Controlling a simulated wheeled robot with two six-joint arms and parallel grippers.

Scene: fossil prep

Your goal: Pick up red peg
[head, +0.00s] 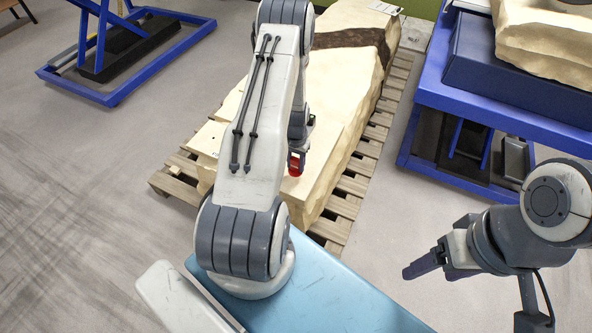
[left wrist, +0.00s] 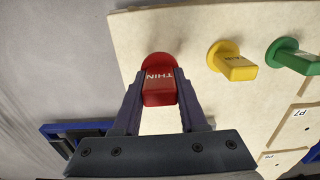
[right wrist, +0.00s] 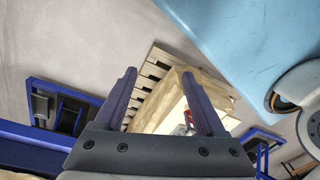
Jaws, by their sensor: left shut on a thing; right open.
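The red peg (left wrist: 158,88), with "THIN" lettered on its block-shaped end, is at the left of a row of pegs in the left wrist view. My left gripper (left wrist: 160,84) is shut on it, one finger on each side. In the head view a bit of the red peg (head: 295,165) shows below my left gripper (head: 297,157), over the pale block. I cannot tell whether its round base is still in the surface. My right gripper (head: 407,272) is open and empty, away from the block; its spread fingers show in the right wrist view (right wrist: 160,95).
A yellow peg (left wrist: 232,62) and a green peg (left wrist: 293,57) stand right of the red one. The pale block (head: 335,95) rests on a wooden pallet (head: 340,208). A blue lift table (head: 500,115) stands at the right. Open floor (head: 90,190) lies at the left.

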